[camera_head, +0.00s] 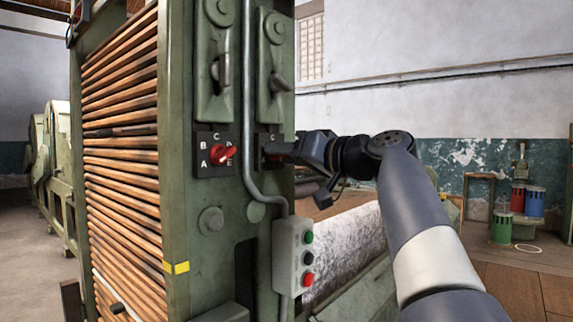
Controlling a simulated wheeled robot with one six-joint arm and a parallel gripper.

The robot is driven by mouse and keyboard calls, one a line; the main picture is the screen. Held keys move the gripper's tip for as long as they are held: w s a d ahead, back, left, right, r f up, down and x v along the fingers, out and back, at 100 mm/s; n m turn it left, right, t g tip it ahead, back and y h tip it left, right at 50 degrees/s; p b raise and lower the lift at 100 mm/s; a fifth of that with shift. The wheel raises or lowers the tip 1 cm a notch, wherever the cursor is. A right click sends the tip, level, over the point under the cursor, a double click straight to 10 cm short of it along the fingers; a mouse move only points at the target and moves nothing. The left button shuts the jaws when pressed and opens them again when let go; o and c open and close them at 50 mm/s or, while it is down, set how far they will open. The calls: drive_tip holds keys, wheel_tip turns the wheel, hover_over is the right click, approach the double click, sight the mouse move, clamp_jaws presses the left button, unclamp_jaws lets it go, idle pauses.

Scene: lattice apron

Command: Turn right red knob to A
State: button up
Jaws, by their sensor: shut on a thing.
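The right red knob (273,157) sits on a dark plate on the green machine's front, and only a sliver of red shows. My gripper (284,149) reaches in from the right and is shut on this knob, hiding most of it, its pointer and its letters. The left red knob (222,154) is in plain view on its own dark plate (203,168), with letters A, B, C and E readable around it. Its pointer is tilted up to the right. My gripper is apart from the left knob.
A grey conduit (247,100) runs down between the two knobs to a box (293,255) with green, black and red buttons. Lever handles (278,83) stand above the knobs. Wooden slats (120,130) are at left. Coloured cans (518,197) stand far right.

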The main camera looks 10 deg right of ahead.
drive_tip(key=n+b, duration=0.1)
drive_tip(key=n, duration=0.1)
drive_tip(key=n+b, duration=0.1)
drive_tip(key=n, duration=0.2)
drive_tip(key=shift+d+f+n, duration=0.1)
drive_tip(key=shift+f+n, duration=0.1)
drive_tip(key=shift+n, duration=0.1)
drive_tip(key=n+b, duration=0.2)
drive_tip(key=n, duration=0.3)
drive_tip(key=shift+w+r, duration=0.1)
drive_tip(key=shift+w, duration=0.05)
drive_tip(key=o, duration=1)
drive_tip(key=shift+r, duration=0.1)
drive_tip(key=shift+d, duration=0.1)
drive_tip(key=v, duration=1)
drive_tip(key=shift+s+d, duration=0.15)
drive_tip(key=shift+s, duration=0.2)
